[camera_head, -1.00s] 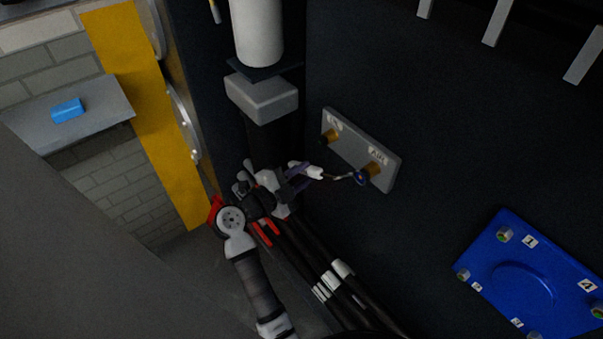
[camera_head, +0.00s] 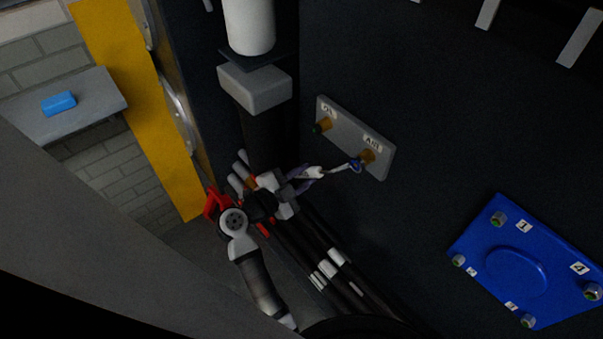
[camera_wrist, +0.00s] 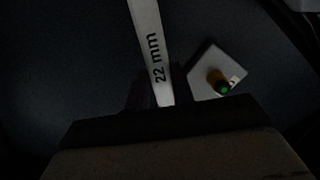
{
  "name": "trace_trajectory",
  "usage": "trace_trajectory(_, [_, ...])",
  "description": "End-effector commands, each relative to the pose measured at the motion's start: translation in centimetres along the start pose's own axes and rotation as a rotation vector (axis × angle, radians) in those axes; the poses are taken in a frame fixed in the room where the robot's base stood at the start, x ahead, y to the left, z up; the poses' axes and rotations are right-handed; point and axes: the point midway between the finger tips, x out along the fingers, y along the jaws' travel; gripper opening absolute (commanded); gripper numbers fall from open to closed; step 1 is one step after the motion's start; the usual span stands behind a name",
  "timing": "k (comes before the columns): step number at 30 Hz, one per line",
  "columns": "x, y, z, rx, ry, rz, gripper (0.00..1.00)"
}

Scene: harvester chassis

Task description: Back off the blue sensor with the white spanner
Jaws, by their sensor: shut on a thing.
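The blue sensor (camera_head: 356,164) sits in a brass-coloured fitting at the lower right of a small grey plate, beside a label that reads AIR. The white spanner (camera_head: 315,172) reaches from my gripper (camera_head: 300,178) to this sensor, its far end at the sensor. I cannot tell whether its jaw is around the sensor or only against it. In the wrist view my gripper (camera_wrist: 152,95) is shut on the spanner's handle (camera_wrist: 148,40), marked 22 mm. The spanner's far end and the blue sensor are out of that view.
A second sensor with a green tip (camera_wrist: 225,87) is on the same plate (camera_head: 345,127), up and left of the blue one. A blue cover with bolts (camera_head: 520,265) is at lower right. Dark hoses (camera_head: 320,255) run below the gripper. A shelf (camera_head: 95,105) holds a blue block (camera_head: 59,103).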

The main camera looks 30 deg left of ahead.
Motion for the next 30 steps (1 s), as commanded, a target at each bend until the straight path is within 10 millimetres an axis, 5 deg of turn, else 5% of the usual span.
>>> trace_trajectory(30, [0.0,4.1,-0.6,-0.264,0.001,0.029,0.0])
